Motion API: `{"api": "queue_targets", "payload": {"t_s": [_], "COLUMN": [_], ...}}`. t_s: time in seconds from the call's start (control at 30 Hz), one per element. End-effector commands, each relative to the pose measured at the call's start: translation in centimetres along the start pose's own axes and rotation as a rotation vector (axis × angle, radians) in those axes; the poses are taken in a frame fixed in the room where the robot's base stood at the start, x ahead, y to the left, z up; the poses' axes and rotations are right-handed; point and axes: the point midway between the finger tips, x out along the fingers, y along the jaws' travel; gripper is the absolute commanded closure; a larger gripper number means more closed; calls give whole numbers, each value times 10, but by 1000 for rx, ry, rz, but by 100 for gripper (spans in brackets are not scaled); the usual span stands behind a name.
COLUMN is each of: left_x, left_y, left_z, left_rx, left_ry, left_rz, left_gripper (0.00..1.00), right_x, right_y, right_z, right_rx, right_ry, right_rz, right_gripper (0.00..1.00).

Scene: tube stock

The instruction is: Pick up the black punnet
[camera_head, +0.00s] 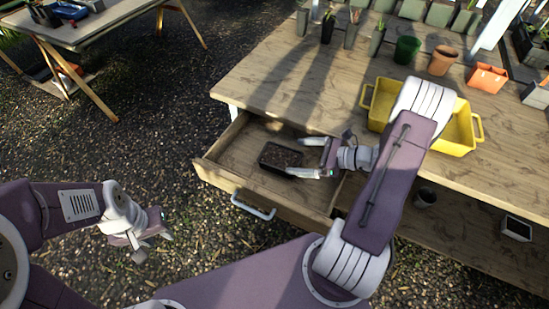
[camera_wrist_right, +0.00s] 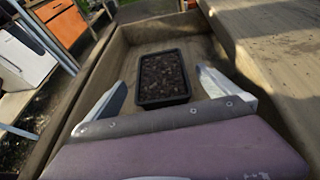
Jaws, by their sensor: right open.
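The black punnet (camera_head: 280,157), filled with dark soil, lies in the open wooden drawer (camera_head: 225,177). In the right wrist view the punnet (camera_wrist_right: 163,78) is ahead of and partly between the fingers. My right gripper (camera_head: 305,158) is open, with its fingers reaching into the drawer at the punnet's right end. I cannot tell whether the fingers touch the punnet. My left gripper (camera_head: 155,238) hangs over the gravel at the lower left, away from the drawer; its jaw state is unclear.
The drawer's front panel with its handle (camera_head: 253,207) and its side walls surround the punnet. The wooden table (camera_head: 290,75) overhangs the drawer's back. A yellow crate (camera_head: 383,103) stands on it behind my right arm, with pots (camera_head: 406,49) beyond. Gravel lies open at left.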

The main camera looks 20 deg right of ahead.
Motion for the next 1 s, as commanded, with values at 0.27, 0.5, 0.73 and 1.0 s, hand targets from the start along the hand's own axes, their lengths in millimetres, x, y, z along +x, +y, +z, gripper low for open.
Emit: {"api": "queue_targets", "payload": {"t_s": [0.27, 0.5, 0.73, 1.0], "left_x": [7, 13, 18, 23], "left_y": [0, 0, 0, 0], "left_z": [1, 2, 2, 2], "left_rx": [0, 0, 0, 0], "left_ry": [0, 0, 0, 0], "left_rz": [0, 0, 0, 0], "left_gripper": [64, 64, 64, 64], "right_x": [-6, 28, 46, 82], "right_y": [-5, -5, -4, -4], "right_z": [-13, -13, -13, -11], "right_rx": [25, 24, 23, 23], "right_ry": [-1, 0, 0, 0], "right_rz": [-37, -34, -31, -35], "right_gripper": [0, 0, 0, 0]}}
